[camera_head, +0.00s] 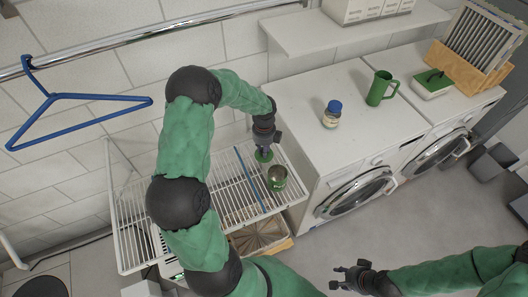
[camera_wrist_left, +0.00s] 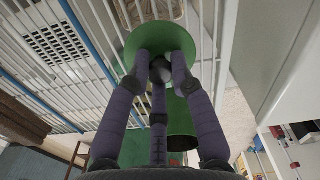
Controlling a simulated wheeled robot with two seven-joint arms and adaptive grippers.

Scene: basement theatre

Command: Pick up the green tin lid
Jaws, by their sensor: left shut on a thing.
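The green tin lid (camera_head: 262,157) is a round disc under my left gripper (camera_head: 264,148). In the left wrist view my left gripper (camera_wrist_left: 160,70) has its fingers closed together at the middle of the lid (camera_wrist_left: 140,38). A green tin (camera_head: 278,183) with a label stands on the white wire rack (camera_head: 215,192), just in front and to the right of the lid. The tin (camera_wrist_left: 183,122) is partly hidden behind the fingers in the left wrist view. I cannot tell how far the lid is above the rack. My right gripper (camera_head: 342,277) is open and empty, low over the floor.
A blue strip crosses the rack beside the tin. White washing machines (camera_head: 345,110) stand to the right, bearing a blue-capped jar (camera_head: 332,117), a green mug (camera_head: 380,88) and a green-topped box (camera_head: 432,82). A blue hanger (camera_head: 85,98) hangs at left. A basket (camera_head: 262,238) is below.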

